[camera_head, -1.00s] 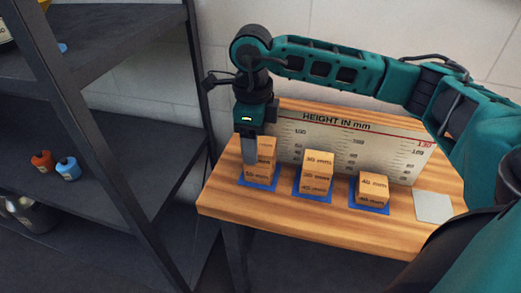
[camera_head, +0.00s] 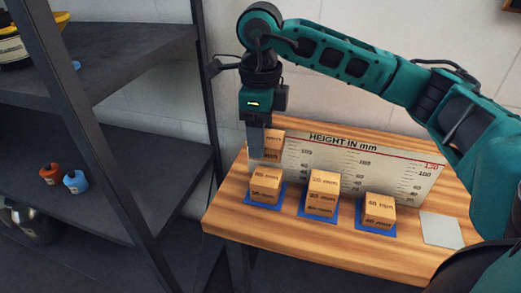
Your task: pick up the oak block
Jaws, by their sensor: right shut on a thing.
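My right gripper (camera_head: 257,142) points down over the table and is shut on a light wooden block (camera_head: 270,147) with dark printing. Its fingers hide the block's left part. The held block is above the left stack (camera_head: 265,186), and the top face of that stack shows below it. Similar printed wooden blocks form a middle stack (camera_head: 322,192) and a right stack (camera_head: 379,209). Each stack stands on a blue mat (camera_head: 304,203). No block is told apart as oak by its look. My left gripper is not in view.
A board marked "HEIGHT IN mm" (camera_head: 400,166) stands behind the stacks. A bare grey-white plate (camera_head: 441,230) lies at the right of the wooden table (camera_head: 235,212). A dark shelf (camera_head: 128,165) with small containers stands at the left.

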